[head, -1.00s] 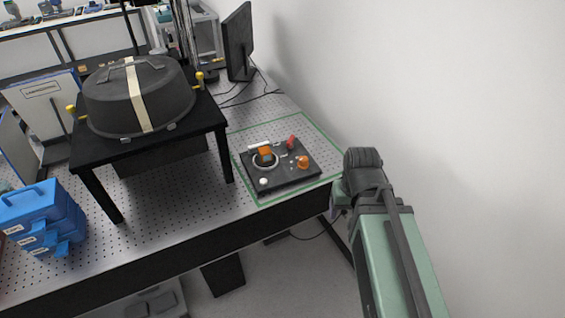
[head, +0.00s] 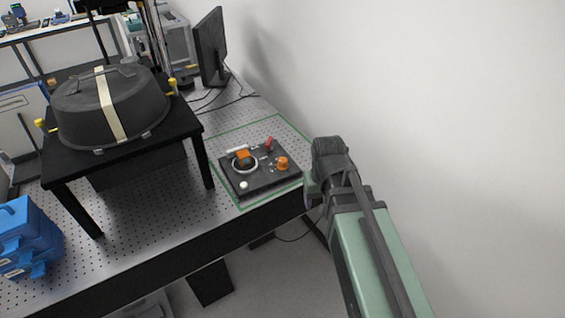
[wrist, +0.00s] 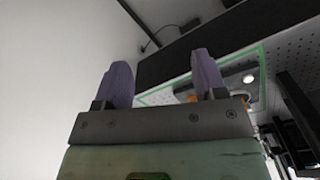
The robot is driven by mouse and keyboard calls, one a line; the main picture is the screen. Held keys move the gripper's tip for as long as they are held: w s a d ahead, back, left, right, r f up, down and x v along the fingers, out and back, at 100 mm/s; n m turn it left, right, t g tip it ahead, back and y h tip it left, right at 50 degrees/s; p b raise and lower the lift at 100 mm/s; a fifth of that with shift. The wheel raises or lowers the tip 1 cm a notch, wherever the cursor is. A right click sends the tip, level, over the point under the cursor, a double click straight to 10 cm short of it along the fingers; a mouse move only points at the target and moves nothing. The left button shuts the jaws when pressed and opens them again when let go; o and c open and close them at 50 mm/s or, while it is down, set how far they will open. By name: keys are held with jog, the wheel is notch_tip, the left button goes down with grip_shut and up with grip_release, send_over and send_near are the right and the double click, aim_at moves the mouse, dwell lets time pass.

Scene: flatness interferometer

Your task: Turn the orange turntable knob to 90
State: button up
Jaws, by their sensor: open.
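A dark control box (head: 262,183) lies on the perforated table inside a green outline. An orange knob (head: 243,155) sits within a white ring at its left, and a rounder orange knob (head: 282,162) sits at its right. I cannot tell which is the turntable knob, nor read any setting. My gripper (head: 312,188) is right of the box, apart from it, by the table's edge. In the wrist view my gripper (wrist: 162,78) shows two purple fingers spread with nothing held. A bit of orange (wrist: 192,99) and a white button (wrist: 248,78) show beyond the right finger.
The box also has a red switch (head: 268,143). A black stand (head: 190,128) carrying a dark domed cover (head: 75,108) is left of it. A monitor (head: 210,48) and cables are behind. Blue cases (head: 28,240) are at the far left. A white wall (head: 450,120) rises at the right.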

jog(key=w+a+f+n+b, duration=0.1)
jog(key=w+a+n, duration=0.1)
jog(key=w, duration=0.7)
jog(key=w+a+f+n, duration=0.1)
jog(key=w+a+n, duration=0.15)
jog(key=w, duration=0.75)
jog(key=n, duration=0.6)
send_over(283, 159)
jog(key=n, duration=0.3)
notch_tip(283, 159, down, 11)
jog(key=b, duration=1.1)
jog(key=shift+s, duration=0.1)
jog(key=shift+r, duration=0.15)
jog(key=shift+c, duration=0.5)
jog(key=c, duration=0.8)
jog(key=shift+c, duration=0.2)
